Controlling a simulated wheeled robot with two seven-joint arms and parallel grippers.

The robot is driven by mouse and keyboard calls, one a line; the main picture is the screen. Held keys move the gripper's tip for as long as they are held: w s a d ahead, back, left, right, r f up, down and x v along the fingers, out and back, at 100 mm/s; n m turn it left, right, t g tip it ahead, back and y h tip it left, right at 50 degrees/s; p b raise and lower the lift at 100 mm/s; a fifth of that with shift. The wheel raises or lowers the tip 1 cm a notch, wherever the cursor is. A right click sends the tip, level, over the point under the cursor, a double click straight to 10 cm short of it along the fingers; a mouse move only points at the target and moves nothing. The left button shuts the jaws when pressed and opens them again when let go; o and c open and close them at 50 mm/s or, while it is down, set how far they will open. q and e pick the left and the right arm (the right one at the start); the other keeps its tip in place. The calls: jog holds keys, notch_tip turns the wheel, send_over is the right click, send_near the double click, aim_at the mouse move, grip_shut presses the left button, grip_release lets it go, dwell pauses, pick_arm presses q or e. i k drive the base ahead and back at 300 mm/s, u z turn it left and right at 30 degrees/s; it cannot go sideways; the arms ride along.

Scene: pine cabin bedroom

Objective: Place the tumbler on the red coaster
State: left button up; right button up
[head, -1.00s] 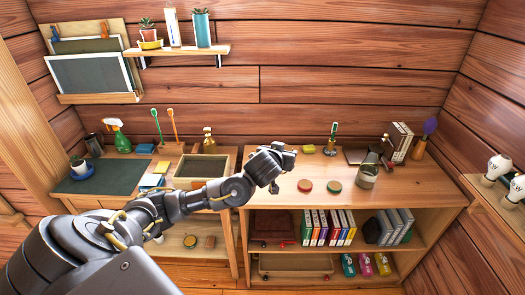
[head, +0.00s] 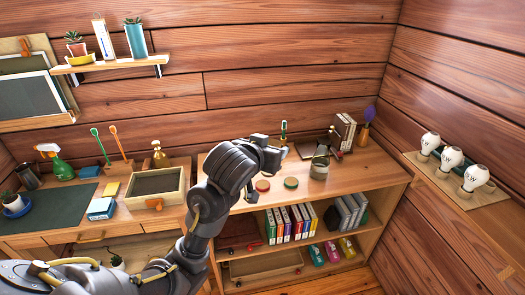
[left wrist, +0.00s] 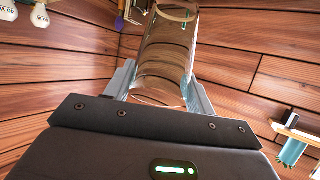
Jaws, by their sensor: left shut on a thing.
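The red coaster (head: 262,186) lies on top of the shelf unit, bare, with a green coaster (head: 291,182) to its right. My left gripper (head: 279,150) shows above and behind the coasters in the head view. In the left wrist view, the fingers (left wrist: 160,85) are shut on a clear glass tumbler (left wrist: 165,60), one finger on each side. The glass is see-through, with the wood wall visible behind it. I cannot make out the tumbler in the head view, where the hand seems to hide it. My right gripper is in neither view.
A grey-green pot (head: 319,168) stands right of the coasters, with books (head: 343,130) behind it. A wooden tray box (head: 158,190) sits on the desk to the left. Bulb-shaped lamps (head: 451,157) stand on a wall shelf at right. The unit's front right top is clear.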

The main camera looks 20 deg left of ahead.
aim_at(264, 184)
jog(key=z, duration=1.95)
jog(key=k, duration=0.85)
jog(key=u, duration=1.3)
jog(key=i, duration=0.5)
jog(key=u, duration=0.05)
